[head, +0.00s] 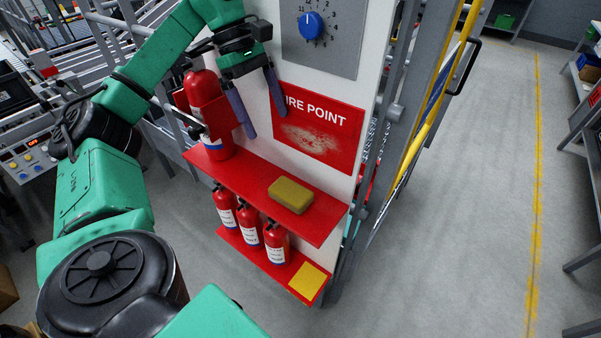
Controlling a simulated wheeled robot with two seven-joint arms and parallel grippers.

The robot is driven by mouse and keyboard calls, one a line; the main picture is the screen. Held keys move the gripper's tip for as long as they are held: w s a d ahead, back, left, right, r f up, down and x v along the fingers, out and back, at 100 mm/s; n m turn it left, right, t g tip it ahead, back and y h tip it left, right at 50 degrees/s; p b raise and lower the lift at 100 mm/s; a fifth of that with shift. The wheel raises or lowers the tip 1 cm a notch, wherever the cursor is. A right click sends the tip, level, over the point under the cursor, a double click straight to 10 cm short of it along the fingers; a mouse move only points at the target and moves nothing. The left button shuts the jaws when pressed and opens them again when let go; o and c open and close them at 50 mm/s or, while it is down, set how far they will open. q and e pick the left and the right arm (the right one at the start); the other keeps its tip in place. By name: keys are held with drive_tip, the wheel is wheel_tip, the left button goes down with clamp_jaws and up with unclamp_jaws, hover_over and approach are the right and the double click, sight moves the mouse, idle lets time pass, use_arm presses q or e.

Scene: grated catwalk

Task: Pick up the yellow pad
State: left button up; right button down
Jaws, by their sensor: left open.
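A yellow pad (290,195), a thick olive-yellow block with rounded corners, lies flat on the upper red shelf (317,228), near its right end. My left gripper (266,123) is above and to the left of the pad, in front of the white panel. Its two blue-grey fingers point down and stand apart, with nothing between them. A flat yellow square (308,282) is on the right end of the lower red shelf (257,258). My right gripper is not in view.
A large red fire extinguisher (207,105) stands on the upper shelf, close to the left of my left gripper. Several small extinguishers (276,242) stand on the lower shelf. Behind are a FIRE POINT sign (330,145) and a blue dial (310,25). Open floor lies right.

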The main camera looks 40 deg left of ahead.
use_arm(q)
wheel_tip(320, 180, down, 5)
drive_tip(key=b, duration=1.3)
approach(290, 190)
drive_tip(key=x, duration=0.4)
drive_tip(key=shift+a+f, duration=0.2)
drive_tip(key=shift+f, duration=0.15)
drive_tip(key=shift+w+d+f, duration=0.15)
drive_tip(key=shift+d+f, duration=0.05)
drive_tip(key=shift+f, duration=0.1)
drive_tip(key=x, duration=0.4)
drive_tip(key=shift+s+d+f, duration=0.2)
drive_tip(key=shift+d+f, duration=0.05)
drive_tip(key=shift+d, duration=0.05)
drive_tip(key=shift+w+f, duration=0.1)
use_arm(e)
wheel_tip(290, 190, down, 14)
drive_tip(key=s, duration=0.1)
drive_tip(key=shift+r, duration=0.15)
use_arm(q)
drive_tip(key=shift+f, duration=0.15)
